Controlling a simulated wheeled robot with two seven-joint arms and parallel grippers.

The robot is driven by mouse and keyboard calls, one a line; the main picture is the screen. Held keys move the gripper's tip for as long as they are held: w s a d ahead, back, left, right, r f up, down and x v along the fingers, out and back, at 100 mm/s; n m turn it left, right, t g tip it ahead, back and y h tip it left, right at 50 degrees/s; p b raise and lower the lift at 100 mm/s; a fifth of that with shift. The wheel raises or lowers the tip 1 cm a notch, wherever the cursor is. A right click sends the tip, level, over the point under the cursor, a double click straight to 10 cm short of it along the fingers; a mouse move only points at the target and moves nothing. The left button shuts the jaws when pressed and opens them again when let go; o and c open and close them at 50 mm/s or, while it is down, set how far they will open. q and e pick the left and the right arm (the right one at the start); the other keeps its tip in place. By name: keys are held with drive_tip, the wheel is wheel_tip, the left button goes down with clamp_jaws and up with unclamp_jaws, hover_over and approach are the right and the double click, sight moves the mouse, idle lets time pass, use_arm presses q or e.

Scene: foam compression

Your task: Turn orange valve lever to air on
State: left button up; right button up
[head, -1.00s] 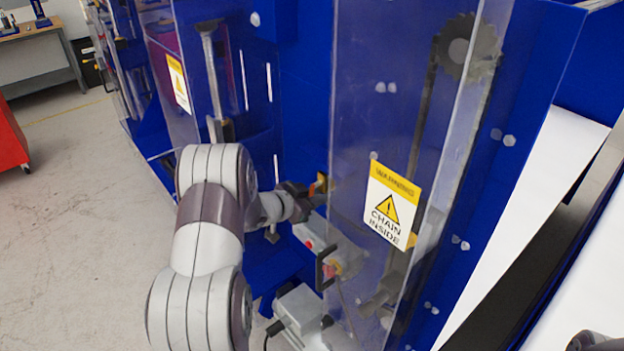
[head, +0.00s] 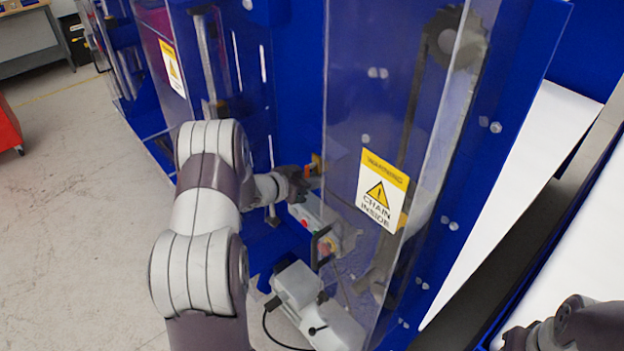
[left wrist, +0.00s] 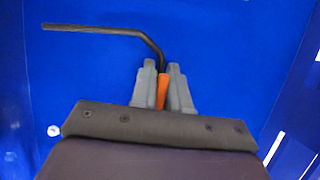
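The orange valve lever (left wrist: 162,92) shows between the two grey fingers of my left gripper (left wrist: 162,88) in the left wrist view. The fingers are close against both its sides and look shut on it. A black bent rod runs from the lever's far end up and to the left. In the head view my left gripper (head: 304,184) is at the blue machine, beside a small orange part (head: 317,163); its fingertips are hard to make out there. My right gripper (head: 520,338) is partly in view at the lower right, away from the lever; its opening is not clear.
A clear guard with a "chain inside" warning label (head: 382,190) stands just right of my left gripper. A grey control box with a red button (head: 312,217) and a light grey motor unit (head: 312,300) sit below. Open floor (head: 80,240) lies to the left.

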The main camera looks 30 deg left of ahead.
use_arm(q)
drive_tip(key=shift+o, duration=1.3)
drive_tip(key=b+v, duration=0.4)
drive_tip(key=v, duration=0.8)
drive_tip(key=shift+s+r, duration=0.2)
drive_tip(key=shift+r, duration=0.05)
drive_tip(key=shift+a, duration=0.1)
